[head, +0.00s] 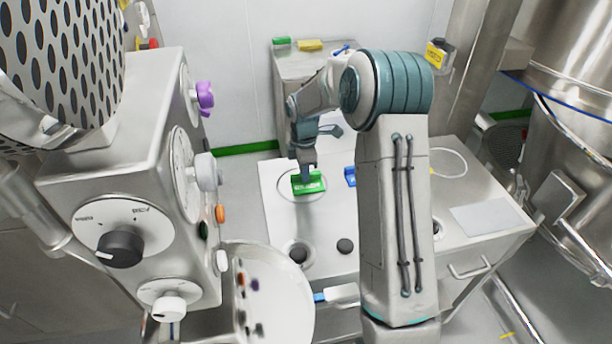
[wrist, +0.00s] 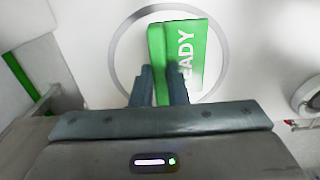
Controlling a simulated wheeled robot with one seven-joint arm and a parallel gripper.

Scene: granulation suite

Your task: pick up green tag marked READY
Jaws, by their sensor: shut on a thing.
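The green tag (head: 309,184) with white lettering stands on the white top of the bench, inside a drawn circle. In the wrist view the green tag (wrist: 194,50) shows the letters "EADY"; the start of the word is hidden by a finger. My gripper (head: 307,172) reaches down onto the tag from above. In the wrist view the fingers of my gripper (wrist: 161,85) are shut on the near part of the tag. The tag appears to be at the bench surface, within the ring.
A blue tag (head: 350,176) lies right of the green one, partly behind my arm. A black knob-like piece (head: 345,246) and a round hole (head: 297,253) are nearer on the bench. A panel with dials (head: 120,247) stands left. Green (head: 282,42) and yellow (head: 311,45) tags lie on the cabinet behind.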

